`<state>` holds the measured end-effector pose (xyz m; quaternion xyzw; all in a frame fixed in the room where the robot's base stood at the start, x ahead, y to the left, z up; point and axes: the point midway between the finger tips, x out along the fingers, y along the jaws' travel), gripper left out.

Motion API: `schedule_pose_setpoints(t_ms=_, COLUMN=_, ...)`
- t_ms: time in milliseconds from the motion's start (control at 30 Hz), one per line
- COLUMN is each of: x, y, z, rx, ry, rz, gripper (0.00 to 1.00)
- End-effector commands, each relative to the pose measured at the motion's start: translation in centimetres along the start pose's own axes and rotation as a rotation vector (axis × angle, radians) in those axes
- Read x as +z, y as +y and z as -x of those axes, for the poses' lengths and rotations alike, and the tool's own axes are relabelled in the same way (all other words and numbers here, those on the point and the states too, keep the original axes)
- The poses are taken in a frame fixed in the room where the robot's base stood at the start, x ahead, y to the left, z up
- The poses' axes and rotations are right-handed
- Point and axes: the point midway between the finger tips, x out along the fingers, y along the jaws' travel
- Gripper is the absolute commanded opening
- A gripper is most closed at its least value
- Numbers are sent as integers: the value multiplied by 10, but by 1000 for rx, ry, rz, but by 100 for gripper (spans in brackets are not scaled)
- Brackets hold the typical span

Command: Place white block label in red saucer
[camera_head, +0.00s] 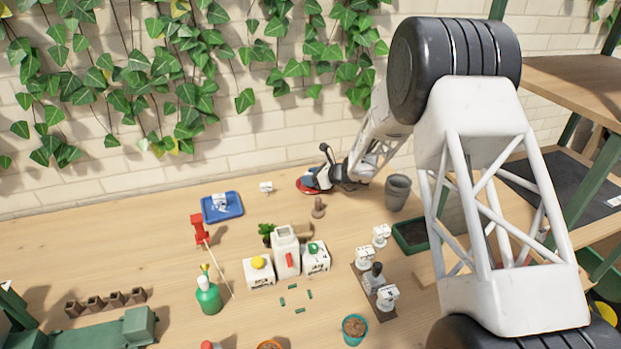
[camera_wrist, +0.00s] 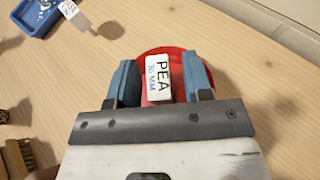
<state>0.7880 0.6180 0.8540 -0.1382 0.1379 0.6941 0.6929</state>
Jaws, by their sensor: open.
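The white block label (camera_wrist: 158,77), with "PEA" and a smaller line of writing on it, lies between my two blue fingers in the wrist view. My gripper (camera_wrist: 161,80) is open, with a gap visible on each side of the block. The red saucer (camera_wrist: 150,54) is under the block and fingers; its far rim shows, and the near part is hidden by my gripper. Whether the block rests on the saucer floor is hard to tell. In the head view the saucer (camera_head: 303,187) is by the back wall, partly covered by my gripper (camera_head: 316,180), and the block is hidden.
A blue tray (camera_head: 208,215) with a white item stands left of the saucer. Another white label (camera_head: 265,187) stands between them. A small brown object (camera_head: 318,208) is just in front of the saucer, and a grey pot (camera_head: 397,193) stands to its right.

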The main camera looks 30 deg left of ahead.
Motion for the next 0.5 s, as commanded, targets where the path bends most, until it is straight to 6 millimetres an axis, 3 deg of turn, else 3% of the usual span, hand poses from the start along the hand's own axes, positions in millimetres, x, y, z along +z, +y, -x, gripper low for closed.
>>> schedule_pose_setpoints(t_ms=267, x=0, y=0, z=25, rx=0, ry=0, rz=-1, gripper=46)
schedule_pose_setpoints(t_ms=500, x=0, y=0, z=62, rx=-2, ry=0, rz=0, gripper=46)
